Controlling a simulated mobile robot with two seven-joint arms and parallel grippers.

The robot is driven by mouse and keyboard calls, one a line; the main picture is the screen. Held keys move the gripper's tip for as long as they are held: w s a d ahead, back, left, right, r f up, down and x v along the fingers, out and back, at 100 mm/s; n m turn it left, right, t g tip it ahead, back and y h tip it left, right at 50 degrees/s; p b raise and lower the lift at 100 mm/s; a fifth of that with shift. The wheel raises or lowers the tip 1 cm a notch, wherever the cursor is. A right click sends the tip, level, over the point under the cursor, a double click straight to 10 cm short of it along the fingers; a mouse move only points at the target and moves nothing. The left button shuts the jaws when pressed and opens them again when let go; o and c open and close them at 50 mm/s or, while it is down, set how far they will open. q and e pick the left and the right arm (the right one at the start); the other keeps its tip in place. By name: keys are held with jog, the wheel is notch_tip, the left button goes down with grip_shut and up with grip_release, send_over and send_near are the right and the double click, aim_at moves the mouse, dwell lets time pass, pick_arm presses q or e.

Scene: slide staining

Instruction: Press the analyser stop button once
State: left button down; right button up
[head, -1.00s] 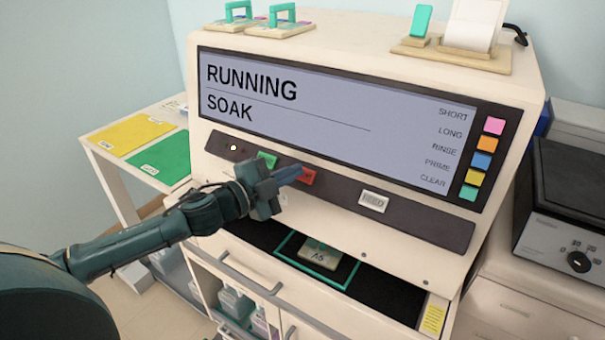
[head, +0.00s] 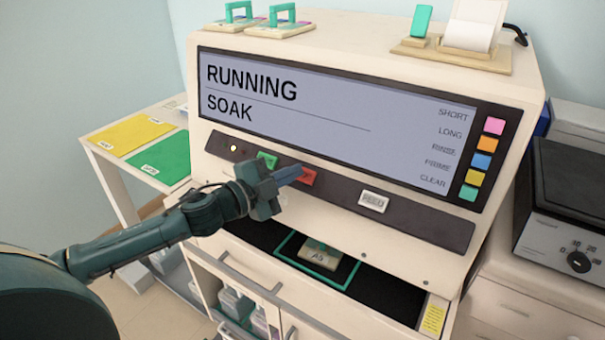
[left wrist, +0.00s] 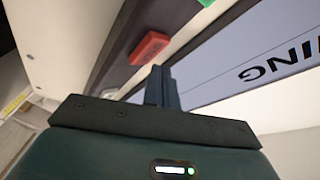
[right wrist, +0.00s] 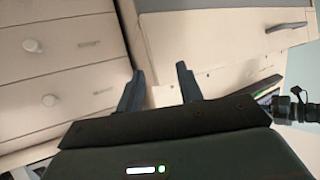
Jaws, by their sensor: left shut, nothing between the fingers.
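The analyser's red button (head: 308,177), which I take as the stop button, sits on the dark strip below the screen (head: 330,125), which reads "RUNNING" and "SOAK". My left gripper (head: 290,172) is shut and empty, with its fingertips just left of the red button. In the left wrist view the red button (left wrist: 150,47) lies just beyond the shut fingertips (left wrist: 160,72); I cannot tell whether they touch. The green button (head: 267,160) is to the left. My right gripper (right wrist: 158,88) is open and empty, seen only in the right wrist view.
A white button (head: 373,201) is further right on the strip, and a small light (head: 233,148) at its left end. Below is an open bay with a labelled block (head: 320,253) in a green frame. Coloured keys (head: 484,144) line the screen's right. Drawers (right wrist: 60,60) face the right gripper.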

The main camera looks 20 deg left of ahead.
pick_arm(q)
jog(key=shift+w+f, duration=0.1)
dwell(0.6)
jog(key=shift+w+f, duration=0.2)
jog(key=shift+w+f, duration=0.2)
jog(key=shift+f, duration=0.05)
dwell(0.7)
jog(key=shift+r, duration=0.15)
jog(key=shift+s+r+p, duration=0.4)
jog(key=shift+s+p, duration=0.05)
jog(key=shift+s, duration=0.05)
